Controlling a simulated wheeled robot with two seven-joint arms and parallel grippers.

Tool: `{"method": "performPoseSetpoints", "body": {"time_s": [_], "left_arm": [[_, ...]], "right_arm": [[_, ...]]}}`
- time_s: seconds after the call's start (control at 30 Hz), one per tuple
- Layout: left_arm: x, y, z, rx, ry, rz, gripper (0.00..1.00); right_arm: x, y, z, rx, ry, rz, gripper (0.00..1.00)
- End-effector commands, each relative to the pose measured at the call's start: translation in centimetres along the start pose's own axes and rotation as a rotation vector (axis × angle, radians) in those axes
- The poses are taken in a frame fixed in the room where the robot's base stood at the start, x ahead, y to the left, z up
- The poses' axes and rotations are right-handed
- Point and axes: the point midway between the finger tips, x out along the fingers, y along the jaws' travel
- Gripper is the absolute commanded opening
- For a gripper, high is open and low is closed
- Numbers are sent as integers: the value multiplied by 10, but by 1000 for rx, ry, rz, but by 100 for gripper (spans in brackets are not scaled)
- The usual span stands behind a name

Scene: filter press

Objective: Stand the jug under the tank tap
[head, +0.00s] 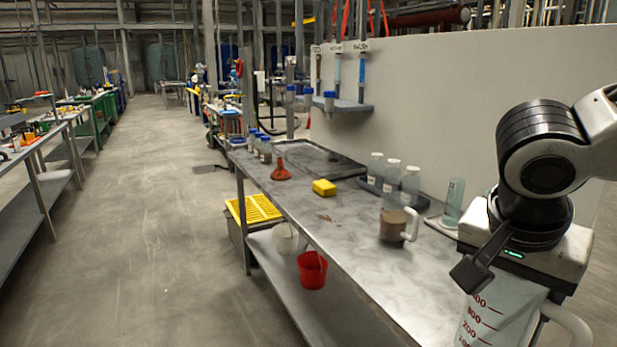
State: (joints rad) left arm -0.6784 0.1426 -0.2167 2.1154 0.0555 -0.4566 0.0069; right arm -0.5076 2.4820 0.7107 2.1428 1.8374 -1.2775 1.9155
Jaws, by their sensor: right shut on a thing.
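A large translucent jug (497,318) with red graduation marks and a pale handle fills the lower right corner. My right gripper (478,268) is over its upper part and shut on it. The jug's rim is hidden by the gripper, and its base is cut off by the picture edge. A smaller clear jug (393,225) with brown liquid and a white handle stands on the bench. No tank tap can be made out. My left gripper is not in view.
A long metal bench (345,235) carries a yellow sponge (324,187), a red funnel (281,170), several bottles and a clear cylinder (454,200). Big tanks (161,62) stand far back. The floor (140,230) on the left is clear.

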Motion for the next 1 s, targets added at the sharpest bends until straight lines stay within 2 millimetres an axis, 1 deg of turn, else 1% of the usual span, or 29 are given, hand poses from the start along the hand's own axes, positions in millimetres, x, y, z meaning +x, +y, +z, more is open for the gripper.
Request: {"method": "performPoseSetpoints", "body": {"time_s": [0.03,0.17,0.27,0.37,0.47,0.5,0.6,0.7,0.83,1.0], "left_arm": [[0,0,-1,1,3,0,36],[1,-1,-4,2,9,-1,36],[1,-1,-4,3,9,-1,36],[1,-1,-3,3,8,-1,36],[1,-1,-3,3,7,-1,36],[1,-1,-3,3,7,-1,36],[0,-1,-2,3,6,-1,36],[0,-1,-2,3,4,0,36],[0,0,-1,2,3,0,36],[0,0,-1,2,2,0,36]], "right_arm": [[1,6,-8,10,-1,0,45],[5,24,-28,26,-2,4,45],[10,42,-46,42,-3,9,45],[19,65,-63,57,-4,14,45],[33,94,-78,70,-7,18,45],[41,106,-82,72,-7,18,45],[63,133,-85,64,-8,14,45],[83,147,-82,44,-4,6,45],[98,153,-77,21,-2,1,45],[107,156,-71,3,-1,-3,45]]}}
